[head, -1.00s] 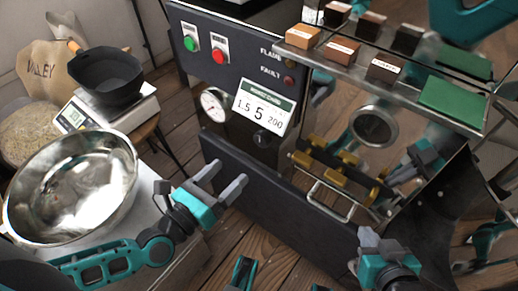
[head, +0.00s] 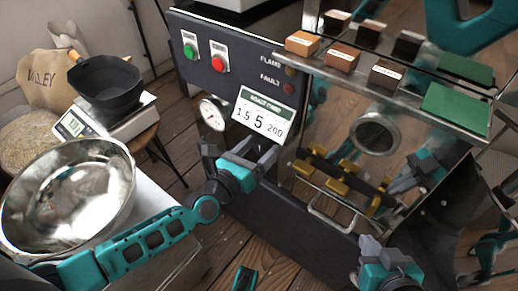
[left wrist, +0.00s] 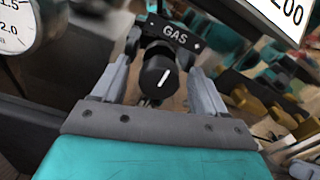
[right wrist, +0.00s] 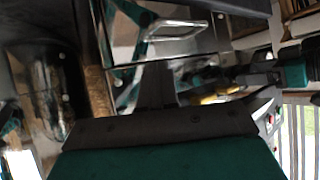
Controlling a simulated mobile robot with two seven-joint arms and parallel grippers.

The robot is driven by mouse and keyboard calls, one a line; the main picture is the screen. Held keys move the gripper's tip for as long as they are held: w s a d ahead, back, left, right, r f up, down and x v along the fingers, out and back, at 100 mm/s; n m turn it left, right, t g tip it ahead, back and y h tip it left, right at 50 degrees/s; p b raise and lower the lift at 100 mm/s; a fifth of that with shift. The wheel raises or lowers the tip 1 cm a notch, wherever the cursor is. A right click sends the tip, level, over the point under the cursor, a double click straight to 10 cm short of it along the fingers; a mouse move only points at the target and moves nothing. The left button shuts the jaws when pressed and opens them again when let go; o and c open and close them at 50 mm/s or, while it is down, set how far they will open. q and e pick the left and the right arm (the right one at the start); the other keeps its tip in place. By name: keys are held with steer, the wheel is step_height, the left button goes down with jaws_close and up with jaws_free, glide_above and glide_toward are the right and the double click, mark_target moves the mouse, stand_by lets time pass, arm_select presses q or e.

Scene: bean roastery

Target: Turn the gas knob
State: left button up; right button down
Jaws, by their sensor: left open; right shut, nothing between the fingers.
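The gas knob (left wrist: 158,77) is a round black knob with a white pointer mark. It sits below a black GAS label (left wrist: 174,33) in the left wrist view. My left gripper (left wrist: 160,90) is open, with one finger on each side of the knob; I cannot tell whether either finger touches it. In the head view my left gripper (head: 240,155) is in front of the dark panel, below the gauge and number card, and it hides the knob. My right gripper (head: 375,245) is shut and empty at the lower right, in front of the roaster.
The panel carries a green button (head: 190,45), a red button (head: 218,62), a pressure gauge (head: 212,114) and a roast card (head: 263,114). Brass handles (head: 335,182) stick out to the right. A steel bowl (head: 70,195) and a scale (head: 75,122) are at the left.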

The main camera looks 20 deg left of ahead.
arm_select(q)
steer(key=c, duration=1)
